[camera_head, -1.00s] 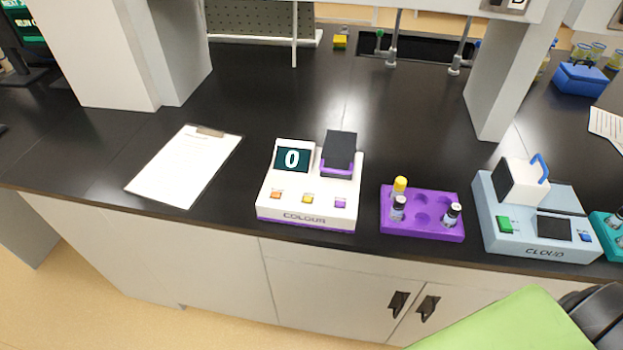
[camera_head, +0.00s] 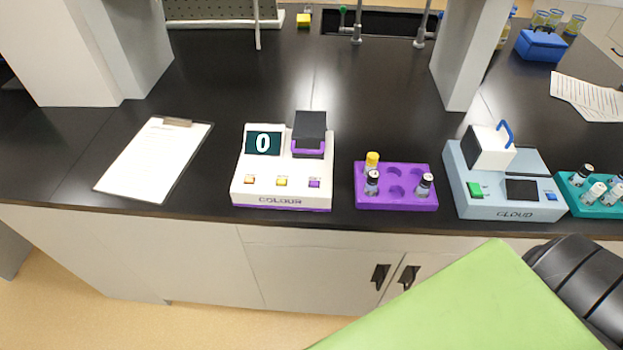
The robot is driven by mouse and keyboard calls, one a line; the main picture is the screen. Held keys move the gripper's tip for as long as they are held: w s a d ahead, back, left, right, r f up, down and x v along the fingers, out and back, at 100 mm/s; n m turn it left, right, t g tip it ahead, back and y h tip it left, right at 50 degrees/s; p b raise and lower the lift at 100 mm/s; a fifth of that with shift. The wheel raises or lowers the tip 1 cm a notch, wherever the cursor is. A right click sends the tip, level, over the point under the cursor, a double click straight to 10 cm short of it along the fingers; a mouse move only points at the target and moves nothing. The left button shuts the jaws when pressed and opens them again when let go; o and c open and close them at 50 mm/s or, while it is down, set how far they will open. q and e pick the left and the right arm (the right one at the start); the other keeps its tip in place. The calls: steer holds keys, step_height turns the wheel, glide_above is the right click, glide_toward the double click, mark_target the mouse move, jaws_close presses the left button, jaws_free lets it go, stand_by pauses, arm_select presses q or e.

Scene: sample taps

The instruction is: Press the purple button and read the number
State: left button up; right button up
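The white COLOUR meter (camera_head: 262,190) stands on the black bench near its front edge. Its small purple button (camera_head: 314,183) is at the right end of a row, beside a yellow button (camera_head: 281,181) and an orange button (camera_head: 249,180). Its dark display (camera_head: 263,143) reads 0. A black lid with a purple edge (camera_head: 308,148) sits at the meter's back right. Neither gripper is in view. Green and black parts of my own body fill the lower right.
A purple rack (camera_head: 396,199) with several vials stands right of the meter. Further right are the pale blue CLOUD meter (camera_head: 500,205) and a teal rack (camera_head: 566,197). A clipboard (camera_head: 153,160) lies to the left. White pillars rise from the bench behind.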

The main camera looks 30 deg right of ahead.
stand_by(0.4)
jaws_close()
